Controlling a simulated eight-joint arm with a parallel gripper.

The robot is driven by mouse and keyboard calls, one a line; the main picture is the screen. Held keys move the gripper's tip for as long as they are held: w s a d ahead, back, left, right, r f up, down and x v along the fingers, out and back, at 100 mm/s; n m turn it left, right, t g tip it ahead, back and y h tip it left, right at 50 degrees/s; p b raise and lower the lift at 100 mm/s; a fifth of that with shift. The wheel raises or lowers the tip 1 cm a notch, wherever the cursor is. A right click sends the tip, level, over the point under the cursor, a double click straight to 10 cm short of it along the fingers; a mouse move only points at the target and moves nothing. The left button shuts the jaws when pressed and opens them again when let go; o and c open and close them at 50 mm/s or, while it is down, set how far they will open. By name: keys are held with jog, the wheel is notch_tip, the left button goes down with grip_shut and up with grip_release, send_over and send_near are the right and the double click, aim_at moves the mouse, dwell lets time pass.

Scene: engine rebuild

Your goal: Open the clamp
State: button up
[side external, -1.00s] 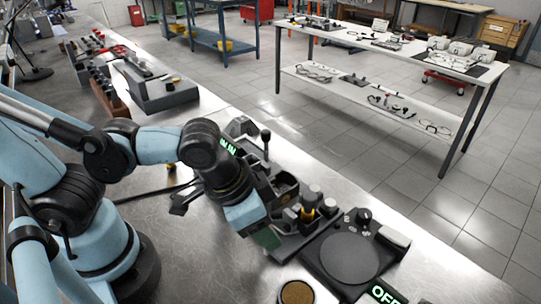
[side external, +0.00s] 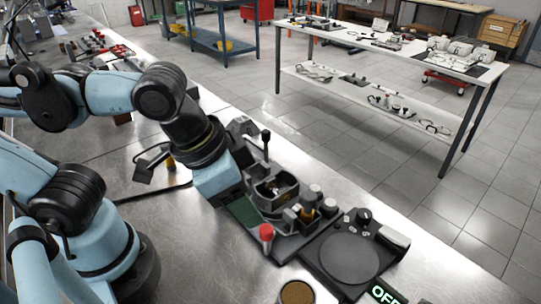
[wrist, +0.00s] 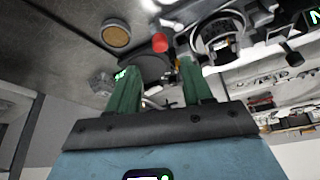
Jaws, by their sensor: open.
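The clamp fixture is a dark grey base with a round open housing (side external: 275,190), a red-topped knob (side external: 266,232) and an upright black lever (side external: 266,140) at the back. I cannot tell which part is the clamp's handle or whether the clamp is shut. My gripper (side external: 243,212) is left of the housing, its green fingers close to the fixture and partly hidden. In the wrist view my gripper (wrist: 160,78) has its fingers apart with nothing held. The red knob (wrist: 160,42) shows beyond and between the fingertips, and the housing (wrist: 218,40) is to its right.
A black device with a round plate (side external: 349,258) and an OFF display sits right of the fixture. A round brown-topped container (side external: 296,293) is at the front. Grey posts and a yellow part (side external: 307,213) stand beside the housing.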

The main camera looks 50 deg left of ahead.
jog(key=shift+v, duration=2.15)
jog(key=w+a+f+n+t+y, duration=0.1)
jog(key=w+a+f+n+t, duration=0.2)
jog(key=w+a, duration=0.6)
jog(key=a+f+n, duration=0.1)
jog(key=a+f, duration=0.1)
jog(key=a, duration=0.1)
jog(key=shift+w+a+f+y, duration=0.25)
jog(key=shift+w+y, duration=0.05)
jog(key=shift+w, duration=0.1)
